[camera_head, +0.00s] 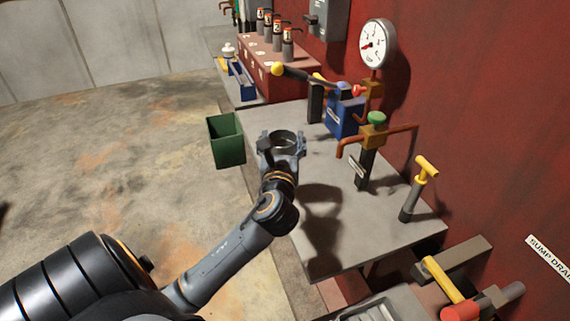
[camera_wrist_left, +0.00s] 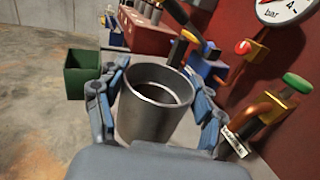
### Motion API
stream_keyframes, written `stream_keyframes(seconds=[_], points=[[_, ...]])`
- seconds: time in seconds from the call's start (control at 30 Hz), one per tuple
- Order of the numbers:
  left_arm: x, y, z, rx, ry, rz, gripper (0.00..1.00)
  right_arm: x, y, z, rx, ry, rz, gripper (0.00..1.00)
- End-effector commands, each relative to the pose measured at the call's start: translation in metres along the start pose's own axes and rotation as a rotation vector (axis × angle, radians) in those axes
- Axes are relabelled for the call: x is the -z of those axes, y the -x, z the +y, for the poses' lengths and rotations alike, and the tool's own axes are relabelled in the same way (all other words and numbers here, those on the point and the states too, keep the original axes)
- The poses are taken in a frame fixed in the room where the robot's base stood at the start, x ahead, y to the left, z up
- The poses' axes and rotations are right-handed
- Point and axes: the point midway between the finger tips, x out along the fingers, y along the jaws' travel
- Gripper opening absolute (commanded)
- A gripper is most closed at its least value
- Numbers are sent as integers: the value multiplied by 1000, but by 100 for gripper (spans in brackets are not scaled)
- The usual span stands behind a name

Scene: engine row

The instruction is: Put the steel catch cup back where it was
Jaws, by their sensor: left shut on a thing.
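The steel catch cup (camera_wrist_left: 150,115) is an upright grey metal cup with an open top. In the left wrist view it stands between the two blue-grey fingers of my left gripper (camera_wrist_left: 158,105), which is shut on it. In the head view my left gripper (camera_head: 282,146) is over the left part of the grey bench (camera_head: 325,240), and the rim of the cup (camera_head: 284,137) shows between its fingers. The gripper hides most of the cup there, and I cannot tell whether its base touches the bench. My right gripper is not in view.
A green bin (camera_head: 226,141) is left of the bench. A green-knobbed tap with a copper pipe (camera_head: 372,137), a blue pump (camera_head: 345,115) and a yellow-handled upright (camera_head: 415,190) stand along the red wall. A round gauge (camera_head: 376,45) is above. The front middle of the bench is clear.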

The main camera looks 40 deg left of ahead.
Motion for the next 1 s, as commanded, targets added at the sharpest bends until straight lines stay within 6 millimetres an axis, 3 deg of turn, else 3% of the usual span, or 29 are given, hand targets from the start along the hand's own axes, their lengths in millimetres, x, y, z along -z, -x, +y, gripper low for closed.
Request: stream_keyframes(seconds=[0.17, 0.5, 0.73, 1.0], points=[[6, -23, -1, 2, -8, 4, 27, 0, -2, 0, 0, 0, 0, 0], [45, -98, 0, 1, -6, 7, 27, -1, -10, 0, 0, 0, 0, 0], [81, -126, 0, 3, -6, 6, 27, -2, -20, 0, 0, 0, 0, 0], [98, -140, 0, 4, -6, 4, 27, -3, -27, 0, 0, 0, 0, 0]])
